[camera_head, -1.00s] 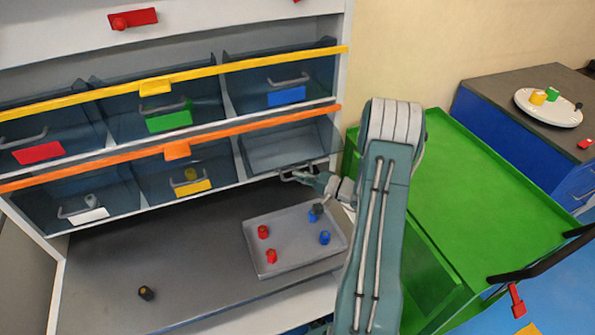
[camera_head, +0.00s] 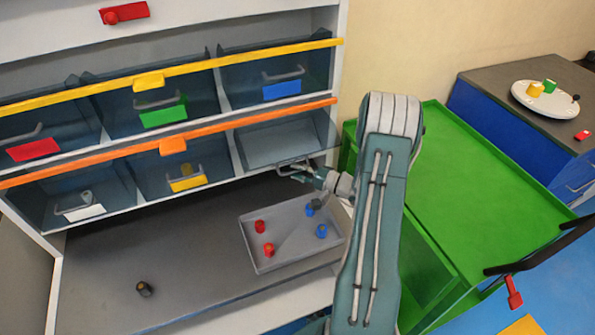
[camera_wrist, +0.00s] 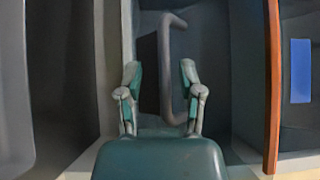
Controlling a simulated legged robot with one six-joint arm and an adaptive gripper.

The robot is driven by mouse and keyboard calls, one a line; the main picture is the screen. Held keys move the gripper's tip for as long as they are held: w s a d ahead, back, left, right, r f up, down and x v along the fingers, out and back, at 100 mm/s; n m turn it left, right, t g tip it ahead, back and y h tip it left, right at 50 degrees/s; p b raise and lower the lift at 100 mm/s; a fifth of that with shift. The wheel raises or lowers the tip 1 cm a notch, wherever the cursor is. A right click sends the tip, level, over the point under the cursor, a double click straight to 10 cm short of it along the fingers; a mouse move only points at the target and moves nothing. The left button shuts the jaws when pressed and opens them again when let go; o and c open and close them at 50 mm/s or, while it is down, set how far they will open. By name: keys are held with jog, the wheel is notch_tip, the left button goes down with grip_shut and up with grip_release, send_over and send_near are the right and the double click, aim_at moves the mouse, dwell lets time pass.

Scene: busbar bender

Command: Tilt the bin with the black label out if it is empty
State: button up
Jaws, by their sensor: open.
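The lower right bin (camera_head: 275,148) sits in the rack under the orange rail, and its inside looks bare in the head view. I cannot make out a black label on it; my gripper covers part of its front. Its bar handle (camera_head: 293,167) shows at the front edge. My gripper (camera_head: 305,175) is at this handle. In the wrist view, the handle (camera_wrist: 166,80) passes between the spread fingers of my gripper (camera_wrist: 160,80), nearer the right finger. The fingers are open and not closed on it.
Neighbouring bins have white (camera_head: 84,212), yellow (camera_head: 188,183), red, green and blue labels. A grey tray (camera_head: 285,262) with red and blue pieces lies below my gripper. A dark piece (camera_head: 144,288) lies on the worktop. A green cart (camera_head: 480,190) stands at the right.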

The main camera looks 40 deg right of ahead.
jog(key=v, duration=1.2)
jog(key=shift+f, duration=0.1)
